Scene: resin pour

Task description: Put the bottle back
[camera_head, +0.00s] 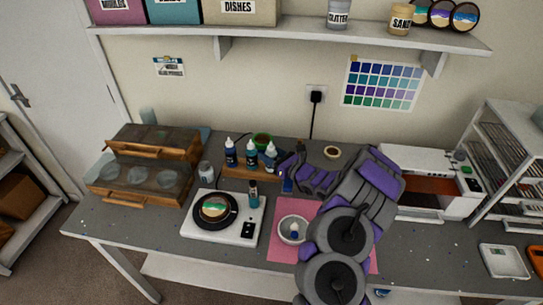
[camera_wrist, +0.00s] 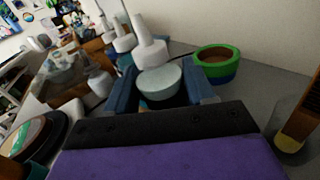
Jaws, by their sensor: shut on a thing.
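My gripper (camera_wrist: 162,92) has blue fingers shut on a bottle (camera_wrist: 160,82) with a pale body top and a white nozzle, seen from above in the wrist view. In the head view the held bottle (camera_head: 270,160) is at the right end of the wooden bottle rack (camera_head: 240,173), beside my gripper (camera_head: 281,170). Two dark-bodied, white-nozzled bottles, one blue (camera_head: 231,155) and one teal (camera_head: 250,157), stand in the rack to its left. Whether the held bottle's base rests in the rack or is above it is hidden.
A white bowl (camera_head: 292,229) stands on the pink mat (camera_head: 282,252).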

